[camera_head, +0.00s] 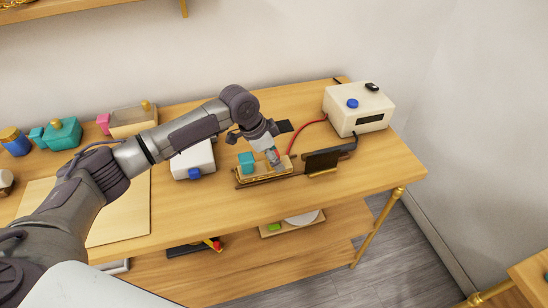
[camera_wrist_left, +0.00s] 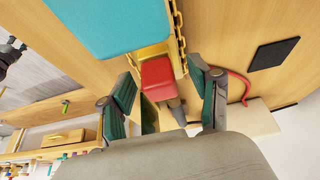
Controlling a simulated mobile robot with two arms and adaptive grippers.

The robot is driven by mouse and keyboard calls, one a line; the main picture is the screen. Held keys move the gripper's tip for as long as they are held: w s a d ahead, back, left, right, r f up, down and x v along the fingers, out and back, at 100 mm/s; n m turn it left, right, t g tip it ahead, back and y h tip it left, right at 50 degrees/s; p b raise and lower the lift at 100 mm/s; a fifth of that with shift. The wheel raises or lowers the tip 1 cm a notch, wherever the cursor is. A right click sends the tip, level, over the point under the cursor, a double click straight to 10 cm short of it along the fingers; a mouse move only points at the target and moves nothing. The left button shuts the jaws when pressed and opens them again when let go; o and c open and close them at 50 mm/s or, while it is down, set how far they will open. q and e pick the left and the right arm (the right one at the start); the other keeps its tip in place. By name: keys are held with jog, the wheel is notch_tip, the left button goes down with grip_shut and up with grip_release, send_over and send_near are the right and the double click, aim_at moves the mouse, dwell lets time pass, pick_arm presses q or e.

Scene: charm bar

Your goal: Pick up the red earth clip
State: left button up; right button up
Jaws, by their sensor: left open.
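The red earth clip (camera_wrist_left: 158,79) shows in the left wrist view as a red block with a greyish end below it. It lies between the two spread green-lined fingers of my left gripper (camera_wrist_left: 166,88), with gaps on both sides. In the head view my left gripper (camera_head: 274,159) points down at the gold-trimmed tray (camera_head: 262,181) and mostly hides the clip. The gripper is open; no contact with the clip can be made out. My right gripper is not recognisable in either view.
A teal block (camera_head: 246,162) stands in the tray close left of the gripper. A red cable (camera_head: 305,132) runs to a white box (camera_head: 358,108) with a blue knob. A dark panel (camera_head: 322,160) stands right of the tray. A white device (camera_head: 193,160) is to the left.

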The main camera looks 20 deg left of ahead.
pick_arm(q)
jog(key=c, duration=1.1)
grip_shut()
jog(key=shift+r, duration=0.1)
